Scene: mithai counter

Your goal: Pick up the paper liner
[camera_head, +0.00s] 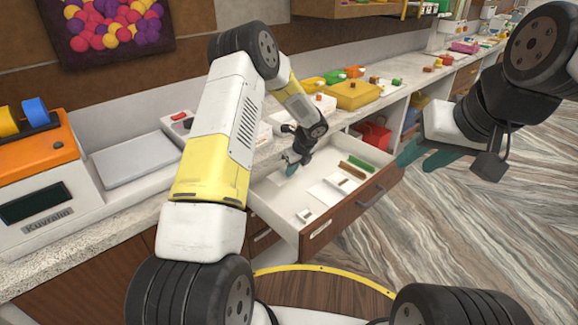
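An open drawer (275,205) holds flat white pieces, one of them a pale sheet (328,194) that may be the paper liner; I cannot tell for sure. My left gripper (291,166) is low over the back left part of the drawer, with teal fingertips pointing down. It is small and partly hidden by its own wrist, so its opening and anything between its fingers cannot be made out. My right gripper (423,157) is in the air to the right of the drawer, over the floor. Its teal fingers are apart, with nothing seen between them.
A green strip (360,164) and small white blocks (306,215) lie in the drawer. An orange-topped scale (38,165) with a grey plate (135,160) stands on the left counter. A yellow box (355,95) is farther back. The floor at right is clear.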

